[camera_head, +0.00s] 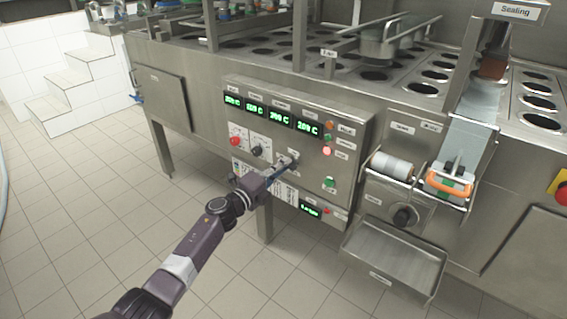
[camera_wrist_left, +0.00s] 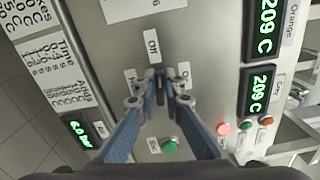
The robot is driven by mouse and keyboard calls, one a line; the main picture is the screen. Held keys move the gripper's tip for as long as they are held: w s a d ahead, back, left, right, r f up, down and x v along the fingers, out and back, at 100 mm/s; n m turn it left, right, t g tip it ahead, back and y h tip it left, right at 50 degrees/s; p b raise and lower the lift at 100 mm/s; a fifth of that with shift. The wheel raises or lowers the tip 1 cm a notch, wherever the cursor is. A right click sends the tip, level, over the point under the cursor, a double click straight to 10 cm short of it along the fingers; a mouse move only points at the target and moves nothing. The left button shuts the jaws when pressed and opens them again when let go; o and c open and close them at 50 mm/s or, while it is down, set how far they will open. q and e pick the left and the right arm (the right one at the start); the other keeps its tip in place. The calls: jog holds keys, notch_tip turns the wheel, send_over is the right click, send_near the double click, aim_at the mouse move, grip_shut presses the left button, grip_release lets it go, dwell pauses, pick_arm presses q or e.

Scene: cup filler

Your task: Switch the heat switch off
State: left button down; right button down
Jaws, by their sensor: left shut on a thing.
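The control panel (camera_head: 290,140) is a steel box on the front of the machine, with green displays along its top. My left gripper (camera_head: 291,164) reaches it from below left, with its fingertips at a small switch. In the left wrist view, the fingers (camera_wrist_left: 161,100) are closed around the dark heat switch (camera_wrist_left: 160,74), one on each side. An "Off" label (camera_wrist_left: 152,46) lies above the switch in that view, with partly covered labels on either side. The fingers hide most of the switch, so I cannot tell its exact setting. My right gripper is not in view.
A black knob (camera_head: 257,151) and a red button (camera_head: 235,141) lie left of my gripper. A green button (camera_head: 330,183) and a lit red lamp (camera_head: 326,150) are to the right. A steel tray (camera_head: 395,262) juts out at lower right. The tiled floor at left is clear.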

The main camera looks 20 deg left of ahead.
pick_arm(q)
jog(key=shift+a+f+n+p, duration=0.1)
jog(key=shift+n+p, duration=0.2)
jog(key=shift+n, duration=0.7)
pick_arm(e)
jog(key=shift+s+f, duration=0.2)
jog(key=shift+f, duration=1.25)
pick_arm(q)
jog(key=c, duration=2)
grip_release()
jog(key=shift+c, duration=0.2)
jog(key=shift+s, duration=0.15)
jog(key=v, duration=1.1)
jog(key=shift+s, duration=0.35)
jog(key=shift+a+f, duration=0.1)
jog(key=shift+a, duration=0.05)
